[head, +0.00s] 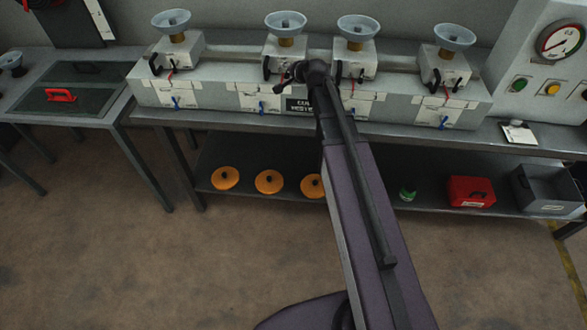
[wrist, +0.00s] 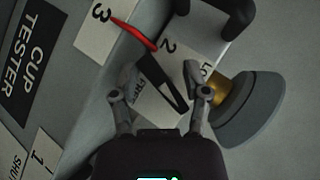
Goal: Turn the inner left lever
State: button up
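In the head view, my gripper (head: 300,74) is at the inner left tester unit (head: 283,50), partly covered by my own arm. In the wrist view, my gripper (wrist: 157,88) is open, its two fingers apart. A black slotted bar (wrist: 163,82) shows between the fingers; I cannot tell whether they touch it. A thin red lever (wrist: 135,33) lies above, between plates marked 3 and 2. I cannot tell for sure which of these is the named lever. A thick black handle (wrist: 233,16) is at the top, and the grey cup (wrist: 250,108) on its brass neck is right of the gripper.
Similar units stand at the outer left (head: 178,45), inner right (head: 357,58) and outer right (head: 445,66). Blue levers (head: 261,107) sit on the front below. A gauge panel (head: 540,65) is at the right. Orange discs (head: 269,181) and a red box (head: 471,191) lie on the lower shelf.

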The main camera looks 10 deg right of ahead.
jog(key=shift+f+m+t+y+b, duration=0.2)
jog(key=shift+m+t+y+b, duration=1.6)
jog(key=shift+b, duration=1.75)
jog(key=p+v, duration=0.2)
jog(key=v, duration=1.2)
jog(key=s+a+f+n+g+b, duration=0.2)
jog(key=f+b, duration=0.3)
jog(key=f, duration=0.4)
jog(key=s+a+f+n+g+b, duration=0.2)
jog(key=f+b, duration=0.4)
jog(key=f, duration=0.3)
jog(key=s+a+f+n+g+b, duration=0.3)
jog(key=a+f+n+g+b, duration=0.1)
jog(key=f, duration=0.5)
jog(key=shift+a+f+n+g+h+b, duration=0.25)
jog(key=shift+n+g+b, duration=0.2)
jog(key=shift+b, duration=0.6)
